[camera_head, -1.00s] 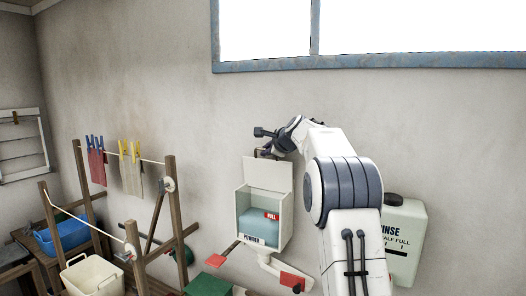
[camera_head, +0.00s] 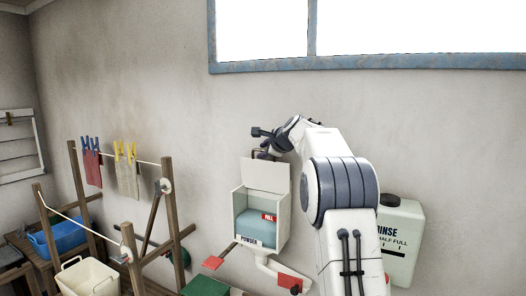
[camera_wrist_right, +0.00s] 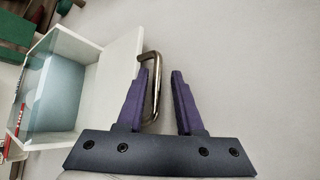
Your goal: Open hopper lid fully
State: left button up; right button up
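In the wrist view the lid (camera_wrist_right: 118,75) carries a metal bar handle (camera_wrist_right: 156,85). My right gripper (camera_head: 262,143) is just above the lid's top edge in the head view. In the wrist view its purple fingers (camera_wrist_right: 160,78) are apart, with the handle bar between them, close to the left finger. Whether they touch is unclear. My left gripper is out of view.
A white RINSE container (camera_head: 405,240) hangs right of the hopper, partly behind my right arm. Red-ended levers (camera_head: 289,281) sit below the hopper. A wooden drying rack (camera_head: 128,190) with pegged cloths stands left. A window (camera_head: 370,62) is above.

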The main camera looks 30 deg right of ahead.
jog(key=shift+s+d+f, duration=0.1)
jog(key=shift+f, duration=0.15)
jog(key=shift+s+r, duration=0.1)
jog(key=shift+s, duration=0.1)
jog(key=b+v, duration=0.4)
jog(key=v, duration=0.6)
jog(key=shift+r, duration=0.25)
